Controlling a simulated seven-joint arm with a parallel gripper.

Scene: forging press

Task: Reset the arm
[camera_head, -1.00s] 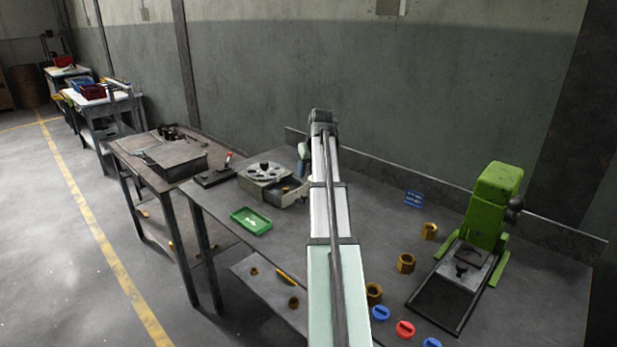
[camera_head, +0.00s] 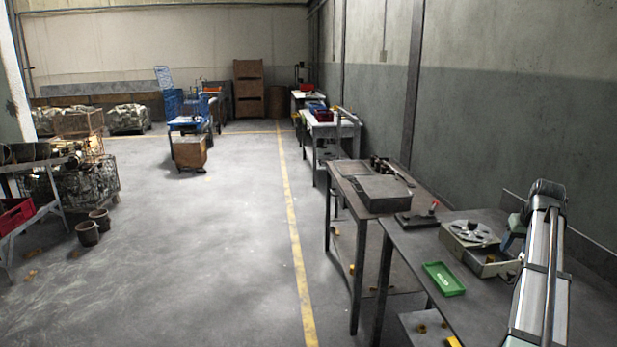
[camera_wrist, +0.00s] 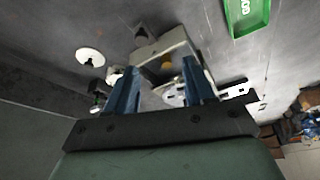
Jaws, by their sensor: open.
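My arm reaches out over the workbench at the right of the head view, and its end is bent down near the reel device. My gripper (camera_wrist: 163,85) shows in the wrist view with its two blue fingers apart and nothing between them touching them. In the head view the gripper is mostly hidden behind my own arm. The grey box-shaped device with a round disc (camera_head: 470,233) stands on the bench left of my arm. It also shows beyond the fingers in the wrist view (camera_wrist: 150,50), apart from them.
A green tray (camera_head: 443,279) lies at the bench's left edge; it also shows in the wrist view (camera_wrist: 246,14). A second table (camera_head: 345,172) with a grey box stands beyond. A wall runs along the right. The floor left of the yellow line (camera_head: 290,225) is open.

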